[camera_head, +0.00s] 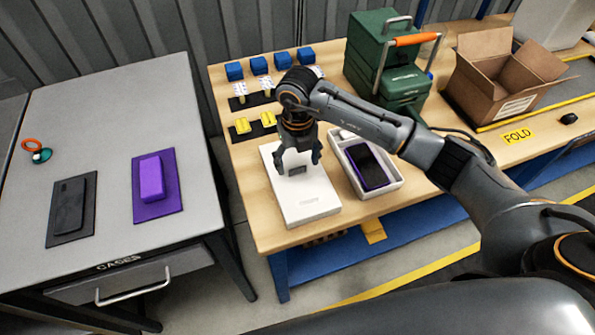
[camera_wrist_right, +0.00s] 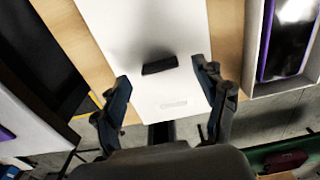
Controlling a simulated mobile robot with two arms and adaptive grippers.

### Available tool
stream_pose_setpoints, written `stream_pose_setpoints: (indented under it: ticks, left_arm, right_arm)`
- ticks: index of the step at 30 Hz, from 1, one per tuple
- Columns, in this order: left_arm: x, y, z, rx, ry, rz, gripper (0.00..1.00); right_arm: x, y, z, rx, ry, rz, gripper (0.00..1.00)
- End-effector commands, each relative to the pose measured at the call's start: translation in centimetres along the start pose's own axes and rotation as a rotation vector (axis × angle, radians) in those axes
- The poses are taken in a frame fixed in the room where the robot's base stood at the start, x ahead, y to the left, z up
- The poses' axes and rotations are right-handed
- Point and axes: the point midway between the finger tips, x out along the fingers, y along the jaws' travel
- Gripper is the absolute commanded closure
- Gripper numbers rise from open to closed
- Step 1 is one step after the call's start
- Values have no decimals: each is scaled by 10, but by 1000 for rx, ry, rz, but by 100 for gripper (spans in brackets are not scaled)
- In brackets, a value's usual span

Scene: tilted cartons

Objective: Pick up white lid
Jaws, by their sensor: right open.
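The white lid (camera_head: 308,203) lies flat on the wooden table, near its left front edge. A small dark rectangle marks its top. My right gripper (camera_head: 298,166) is above the lid, pointing down, with its fingers spread and nothing between them. In the right wrist view the lid (camera_wrist_right: 150,45) runs between the two open fingers (camera_wrist_right: 162,95). I cannot tell the exact gap between fingertips and lid. My left gripper is not in view.
A white box (camera_head: 390,186) holding a dark phone (camera_head: 366,165) stands right beside the lid. A green toolbox (camera_head: 375,50) and an open carton (camera_head: 505,75) stand behind. Blue blocks (camera_head: 260,65) line the back. A grey table (camera_head: 100,120) stands left, across a gap.

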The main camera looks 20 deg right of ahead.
Motion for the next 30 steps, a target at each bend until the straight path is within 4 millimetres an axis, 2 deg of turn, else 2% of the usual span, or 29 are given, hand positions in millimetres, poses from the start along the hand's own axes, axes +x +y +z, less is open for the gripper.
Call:
stream_pose_setpoints:
  ticks: [5, 12, 20, 30]
  left_arm:
    - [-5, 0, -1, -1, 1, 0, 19]
    - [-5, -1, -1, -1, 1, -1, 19]
    - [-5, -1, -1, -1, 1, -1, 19]
    - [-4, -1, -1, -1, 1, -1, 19]
  right_arm:
    - [18, 0, 0, 0, 0, 0, 28]
    - [20, 0, 0, 0, -1, 1, 28]
    - [20, 0, 0, 0, -1, 1, 81]
    - [18, 0, 1, 0, -2, 1, 81]
